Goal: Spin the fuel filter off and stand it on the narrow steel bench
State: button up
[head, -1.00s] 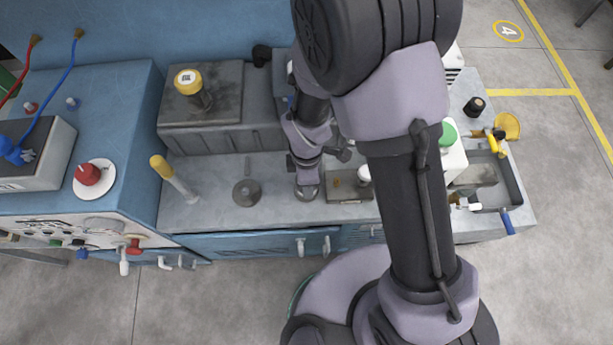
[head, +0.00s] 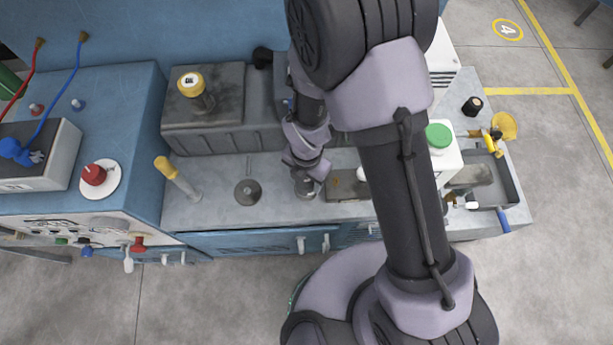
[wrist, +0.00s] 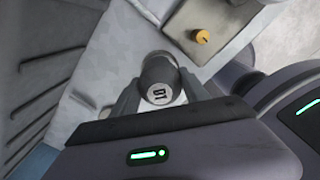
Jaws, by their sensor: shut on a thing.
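A short dark grey cylinder (wrist: 160,80), which I take to be the fuel filter, is between my fingers in the wrist view, its round end with a pale printed mark facing the camera. My gripper (wrist: 163,92) is shut on it, one finger on each side. In the head view my gripper (head: 304,177) points down over a grey steel worktop (head: 215,208), and a grey round part shows at its tip. I cannot tell whether the cylinder touches what is under it. My wrist hides part of it.
A dark box with a yellow-capped post (head: 190,83) stands behind. A round dark disc (head: 248,192) and a yellow-topped rod (head: 165,166) are to the left.

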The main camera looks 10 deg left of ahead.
jog(key=shift+s+d+f, duration=0.1)
jog(key=shift+s, duration=0.05)
jog(key=shift+n+p, duration=0.3)
jog(key=shift+n, duration=0.7)
jog(key=n, duration=0.3)
jog(key=o, duration=1.7)
jog(key=shift+c, duration=0.2)
